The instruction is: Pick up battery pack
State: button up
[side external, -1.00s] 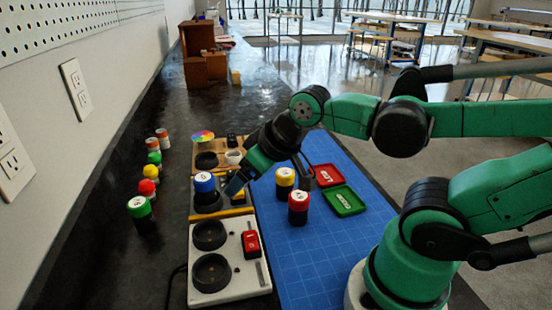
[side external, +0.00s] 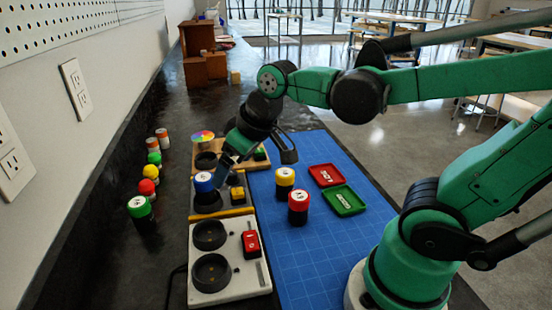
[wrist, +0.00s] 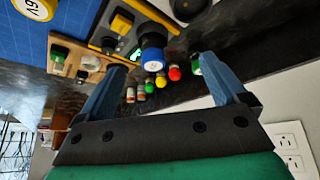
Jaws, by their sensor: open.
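Several coloured cylinders look like battery packs; which one is meant, I cannot tell. A blue one with a white top (side external: 204,183) stands upright in a round black holder on the yellow-edged board (side external: 236,211). It shows between my finger lines, beyond the tips, in the wrist view (wrist: 152,45). A yellow one (side external: 285,179), marked "6V" in the wrist view (wrist: 36,8), and a red one (side external: 298,207) stand on the blue mat (side external: 310,262). My gripper (side external: 221,177) is open and empty, tilted down just right of the blue cylinder; any contact is unclear.
A white board (side external: 231,272) with two empty round holders and a red switch (side external: 251,243) lies in front. Red (side external: 327,175) and green (side external: 344,201) trays lie on the mat. Several small cylinders line the wall side, including a green-topped one (side external: 140,213).

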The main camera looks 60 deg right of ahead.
aim_at(203, 177)
jog(key=w+f+n+g, duration=0.1)
jog(key=w, duration=0.2)
jog(key=w+d+f+n+g, duration=0.1)
jog(key=w, duration=0.2)
jog(key=w+f+n+g, duration=0.1)
jog(key=w, duration=0.2)
jog(key=shift+w+d+f+g, duration=0.15)
jog(key=shift+d+f+g, duration=0.2)
jog(key=shift+f+g, duration=0.05)
jog(key=shift+w+f, duration=0.2)
jog(key=shift+f, duration=0.05)
jog(key=shift+y, duration=0.3)
jog(key=shift+w+a+f, duration=0.1)
jog(key=shift+w+f, duration=0.15)
jog(key=shift+f, duration=1.2)
jog(key=shift+w+f, duration=0.2)
jog(key=shift+f, duration=1.25)
jog(key=shift+c, duration=0.2)
grip_shut()
